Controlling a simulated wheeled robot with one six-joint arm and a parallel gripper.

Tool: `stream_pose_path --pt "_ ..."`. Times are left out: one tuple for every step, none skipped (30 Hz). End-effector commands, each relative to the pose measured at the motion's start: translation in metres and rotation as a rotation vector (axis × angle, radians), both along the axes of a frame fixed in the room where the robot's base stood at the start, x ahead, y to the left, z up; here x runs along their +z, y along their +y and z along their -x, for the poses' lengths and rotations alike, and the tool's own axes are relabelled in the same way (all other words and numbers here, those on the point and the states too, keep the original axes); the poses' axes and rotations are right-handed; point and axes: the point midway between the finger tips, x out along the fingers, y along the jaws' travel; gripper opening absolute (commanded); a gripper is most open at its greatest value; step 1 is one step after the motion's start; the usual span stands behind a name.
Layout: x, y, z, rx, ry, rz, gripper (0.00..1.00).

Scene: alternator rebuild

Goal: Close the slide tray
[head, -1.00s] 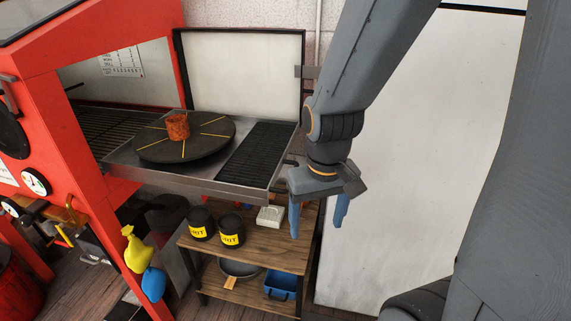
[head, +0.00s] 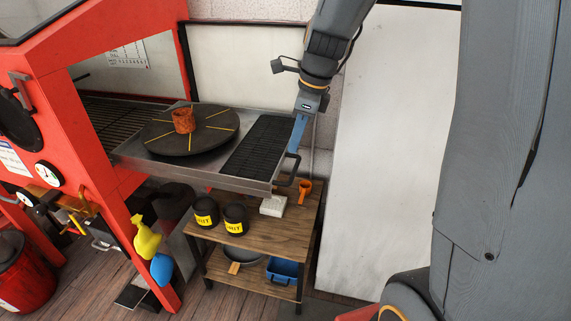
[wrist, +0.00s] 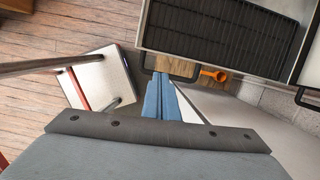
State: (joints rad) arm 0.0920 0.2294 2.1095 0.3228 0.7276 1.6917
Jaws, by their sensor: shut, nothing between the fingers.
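The slide tray (head: 262,185) is a metal tray drawn out of the red cabinet's side opening. It carries a dark turntable (head: 215,140) with yellow lines, a rusty part (head: 183,121) and a black grate (head: 258,147). A dark bar handle (head: 290,172) sticks out from its right end. My gripper (head: 294,148) is shut and empty, its blue fingers pointing down just above the handle. In the wrist view, the fingertips (wrist: 158,80) appear at the handle (wrist: 172,74), below the tray's grate (wrist: 220,30). Whether they touch it I cannot tell.
The red cabinet (head: 110,185) stands left, with a raised pale door panel (head: 258,60) behind the tray. A white panel (head: 385,160) stands right.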

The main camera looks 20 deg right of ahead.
Motion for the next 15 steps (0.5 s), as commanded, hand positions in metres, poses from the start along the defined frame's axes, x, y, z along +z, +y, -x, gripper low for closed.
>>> stream_pose_path --pt "0.003 0.0 -0.003 -0.036 0.006 -0.01 0.0" --pt "0.003 0.0 -0.004 -0.053 0.008 -0.014 0.0" --pt "0.003 0.0 -0.005 -0.067 0.012 -0.017 0.0" --pt "0.002 0.001 -0.006 -0.073 0.014 -0.019 0.0" --pt "0.0 0.001 -0.006 -0.078 0.015 -0.02 0.0" --pt "-0.003 0.002 -0.006 -0.079 0.016 -0.02 0.0" --pt "-0.006 0.003 -0.007 -0.079 0.016 -0.02 0.0" --pt "-0.009 0.003 -0.007 -0.077 0.017 -0.02 0.0" --pt "-0.015 0.005 -0.007 -0.076 0.017 -0.02 0.0" --pt "-0.02 0.006 -0.007 -0.076 0.017 -0.02 0.0" --pt "-0.025 0.007 -0.008 -0.076 0.017 -0.02 0.0" --pt "-0.032 0.008 -0.009 -0.076 0.017 -0.02 0.0" --pt "-0.037 0.01 -0.009 -0.075 0.019 -0.019 0.0" --pt "-0.042 0.011 -0.01 -0.075 0.018 -0.019 0.0" --pt "-0.049 0.012 -0.011 -0.075 0.018 -0.019 0.0"
